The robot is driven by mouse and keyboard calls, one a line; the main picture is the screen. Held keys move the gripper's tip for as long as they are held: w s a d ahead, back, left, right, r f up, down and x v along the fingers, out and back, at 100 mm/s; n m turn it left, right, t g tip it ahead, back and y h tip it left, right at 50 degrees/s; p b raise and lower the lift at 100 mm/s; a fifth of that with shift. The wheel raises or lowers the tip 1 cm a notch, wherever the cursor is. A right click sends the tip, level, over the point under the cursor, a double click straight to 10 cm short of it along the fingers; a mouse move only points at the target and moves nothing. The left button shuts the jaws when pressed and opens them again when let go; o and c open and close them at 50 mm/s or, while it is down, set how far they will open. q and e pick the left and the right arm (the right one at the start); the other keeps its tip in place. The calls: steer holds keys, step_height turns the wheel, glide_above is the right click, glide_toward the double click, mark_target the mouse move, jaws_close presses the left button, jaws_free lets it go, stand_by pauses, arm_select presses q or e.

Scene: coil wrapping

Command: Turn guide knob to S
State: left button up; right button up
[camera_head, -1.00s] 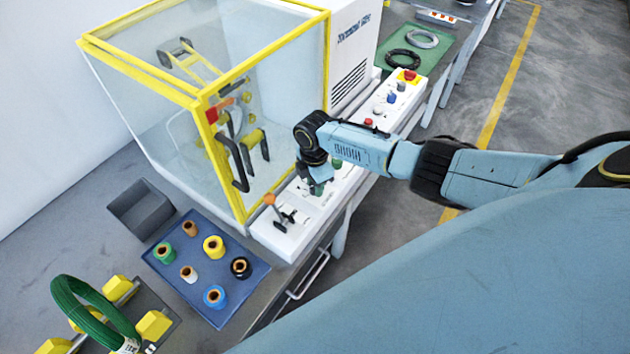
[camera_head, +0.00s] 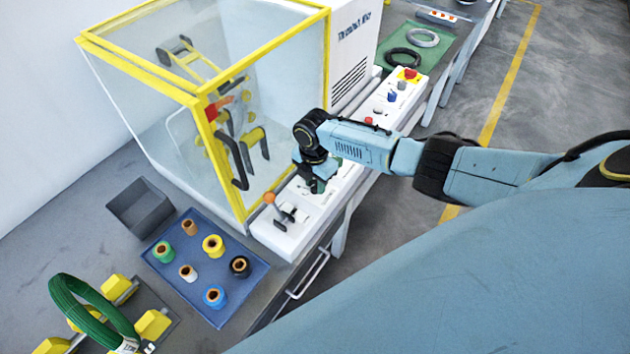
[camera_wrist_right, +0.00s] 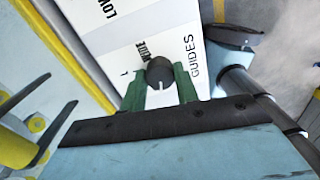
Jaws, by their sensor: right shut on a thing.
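The guide knob (camera_wrist_right: 160,72) is a round black knob with a white pointer line. It sits on the white control panel (camera_wrist_right: 130,35), beside the printed word GUIDES, with a letter L on its left side in the right wrist view. My right gripper (camera_wrist_right: 160,88) has its green fingers on both sides of the knob and is shut on it. In the head view the right gripper (camera_head: 317,184) points down at the panel (camera_head: 285,238), and its arm hides the knob. I cannot see a letter S. My left gripper is not in view.
A lever with an orange ball (camera_head: 269,198) stands on the panel's near end. A glass enclosure with yellow edges (camera_head: 204,95) stands close behind the panel. A blue tray (camera_head: 205,268) of several spools and a grey bin (camera_head: 142,208) lie nearer. A green coil (camera_head: 85,312) rests at lower left.

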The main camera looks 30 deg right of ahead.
mark_target(314, 184)
steer(key=o, duration=1)
step_height(314, 184, up, 14)
steer(key=shift+w+a+f+p, duration=0.15)
steer(key=shift+f+p, duration=0.1)
steer(key=shift+p, duration=0.2)
